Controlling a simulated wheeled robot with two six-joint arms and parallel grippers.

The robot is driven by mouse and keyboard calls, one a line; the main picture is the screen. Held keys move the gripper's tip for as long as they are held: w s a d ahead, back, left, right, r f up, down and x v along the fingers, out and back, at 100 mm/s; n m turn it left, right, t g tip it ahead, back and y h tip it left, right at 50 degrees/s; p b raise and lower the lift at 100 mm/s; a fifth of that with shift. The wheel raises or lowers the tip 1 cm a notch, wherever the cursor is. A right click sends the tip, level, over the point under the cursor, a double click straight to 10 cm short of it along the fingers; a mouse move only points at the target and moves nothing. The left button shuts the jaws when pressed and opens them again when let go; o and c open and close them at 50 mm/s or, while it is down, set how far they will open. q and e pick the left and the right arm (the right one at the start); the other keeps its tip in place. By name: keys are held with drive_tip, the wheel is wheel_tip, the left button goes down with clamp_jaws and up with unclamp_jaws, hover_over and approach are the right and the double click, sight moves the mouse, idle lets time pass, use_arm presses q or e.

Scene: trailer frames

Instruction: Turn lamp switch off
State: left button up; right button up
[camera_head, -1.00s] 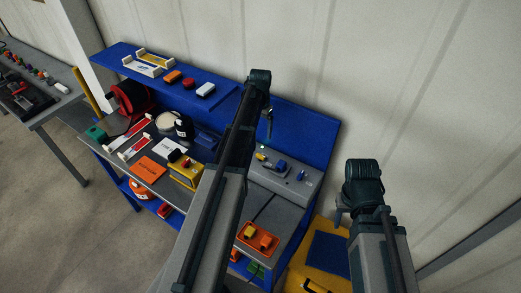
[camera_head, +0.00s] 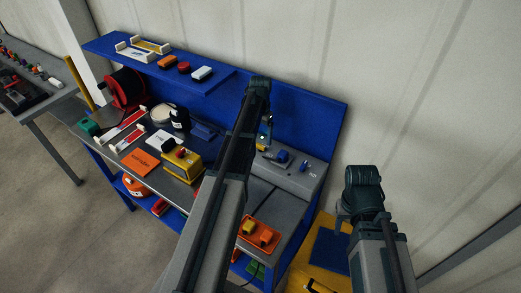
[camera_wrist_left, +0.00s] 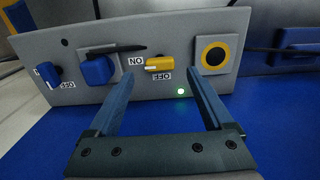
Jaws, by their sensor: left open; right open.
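A grey control box (camera_head: 300,179) stands at the right end of the workbench. In the left wrist view its panel (camera_wrist_left: 118,28) appears upside down. A yellow knob (camera_wrist_left: 159,64) sits between ON and OFF labels, with a lit green light (camera_wrist_left: 181,91) near it. None is labelled as the lamp switch. My left gripper (camera_wrist_left: 151,66) is open and empty, its fingers on either side of the yellow knob in view; contact cannot be told. My right gripper (camera_head: 343,212) is right of the bench.
A round black button in a yellow surround (camera_wrist_left: 214,54) is beside the yellow knob. The blue shelf (camera_head: 222,78) runs along the back. A yellow box (camera_head: 182,167) and an orange tray (camera_head: 259,234) are on the bench nearby. A pale wall rises behind.

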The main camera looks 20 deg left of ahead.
sight(260, 145)
use_arm(q)
wheel_tip(260, 145, down, 4)
drive_tip(key=b, duration=0.3)
clamp_jaws()
idle(0.3)
